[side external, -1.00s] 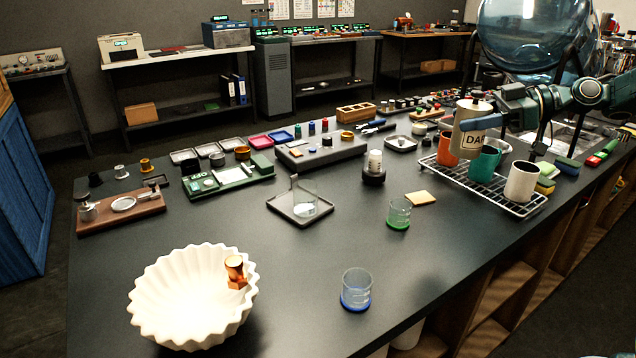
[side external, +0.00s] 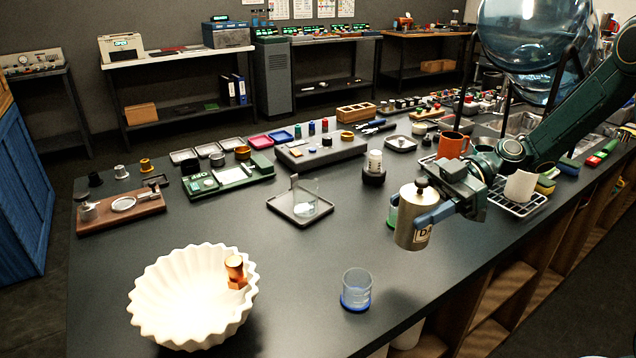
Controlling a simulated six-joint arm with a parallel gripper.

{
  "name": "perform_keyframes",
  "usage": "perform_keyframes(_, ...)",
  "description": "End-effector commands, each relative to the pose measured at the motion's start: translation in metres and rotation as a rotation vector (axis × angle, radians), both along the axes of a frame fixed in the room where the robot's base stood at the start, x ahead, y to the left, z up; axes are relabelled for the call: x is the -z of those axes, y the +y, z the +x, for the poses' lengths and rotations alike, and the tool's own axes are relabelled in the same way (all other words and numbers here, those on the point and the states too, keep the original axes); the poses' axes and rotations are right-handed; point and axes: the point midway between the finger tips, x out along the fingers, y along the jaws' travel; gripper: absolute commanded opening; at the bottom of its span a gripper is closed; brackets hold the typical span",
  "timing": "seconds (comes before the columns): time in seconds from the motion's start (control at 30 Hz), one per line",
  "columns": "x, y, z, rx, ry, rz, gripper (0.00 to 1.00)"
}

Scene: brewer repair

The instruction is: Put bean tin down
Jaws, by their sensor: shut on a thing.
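The bean tin (side external: 410,222) is a cream metal can with a dark-knobbed lid and a partly visible label. My gripper (side external: 428,212) is shut on it from the right and holds it upright. The tin appears to be above the table near its right-hand edge. It covers most of the green-bottomed beaker (side external: 392,212) behind it. The tin's base shows no clear contact with the table (side external: 300,265).
A blue-bottomed beaker (side external: 356,290) stands in front and left of the tin. A white fluted bowl (side external: 190,297) is at front left. The table's middle is clear.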

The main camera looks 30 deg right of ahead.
Motion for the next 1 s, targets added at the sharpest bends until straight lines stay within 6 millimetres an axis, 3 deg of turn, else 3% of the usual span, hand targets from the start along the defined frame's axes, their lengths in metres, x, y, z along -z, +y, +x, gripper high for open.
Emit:
perform_keyframes(0.17,0.005,0.000,0.000,0.001,0.000,0.001,0.26)
perform_keyframes(0.5,0.040,0.000,0.001,0.002,0.003,0.002,0.26)
perform_keyframes(0.83,0.047,0.000,0.000,0.003,0.001,0.001,0.26)
perform_keyframes(1.0,0.061,0.000,0.000,0.003,0.003,0.003,0.26)
